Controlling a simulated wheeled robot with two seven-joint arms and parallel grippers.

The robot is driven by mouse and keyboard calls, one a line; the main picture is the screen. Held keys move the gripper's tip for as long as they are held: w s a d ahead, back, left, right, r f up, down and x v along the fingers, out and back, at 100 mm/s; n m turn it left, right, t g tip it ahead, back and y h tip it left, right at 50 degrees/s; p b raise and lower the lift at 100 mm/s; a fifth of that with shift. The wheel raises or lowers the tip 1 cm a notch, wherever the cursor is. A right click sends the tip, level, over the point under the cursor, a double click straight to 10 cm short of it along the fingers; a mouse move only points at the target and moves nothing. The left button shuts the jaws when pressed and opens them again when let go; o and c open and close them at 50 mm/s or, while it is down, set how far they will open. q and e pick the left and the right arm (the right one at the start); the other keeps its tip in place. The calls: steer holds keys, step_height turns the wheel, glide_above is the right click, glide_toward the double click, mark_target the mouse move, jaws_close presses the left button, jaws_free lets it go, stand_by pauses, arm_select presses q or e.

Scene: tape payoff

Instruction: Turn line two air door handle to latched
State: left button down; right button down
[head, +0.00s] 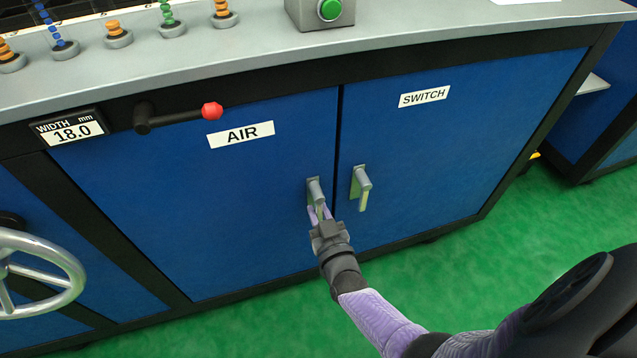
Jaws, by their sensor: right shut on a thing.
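The blue air door (215,210), labelled AIR, is closed flush with the cabinet front. Its grey handle (315,188) sits at the door's right edge, and the visible upper part points downward. My right gripper (319,213) reaches up from the lower right and is shut on the lower part of this handle. The fingers partly hide the handle's lower end, so its exact angle is hard to tell. My left gripper is not in the head view.
The SWITCH door (440,150) is closed to the right; its handle (362,188) hangs down close beside my right gripper. A red-knobbed lever (211,111) sticks out at upper left. A handwheel (35,272) is at far left. Green floor (450,275) is clear below.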

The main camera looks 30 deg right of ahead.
steer(key=c, duration=0.6)
jaws_free()
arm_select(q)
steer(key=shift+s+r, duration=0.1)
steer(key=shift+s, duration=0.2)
arm_select(e)
steer(key=shift+o, duration=0.2)
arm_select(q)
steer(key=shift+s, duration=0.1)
arm_select(e)
steer(key=shift+s, duration=0.3)
arm_select(q)
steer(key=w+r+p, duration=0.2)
steer(key=p, duration=0.1)
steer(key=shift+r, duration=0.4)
arm_select(e)
steer(key=v, duration=0.9)
steer(key=shift+s, duration=0.2)
steer(key=shift+a, duration=0.1)
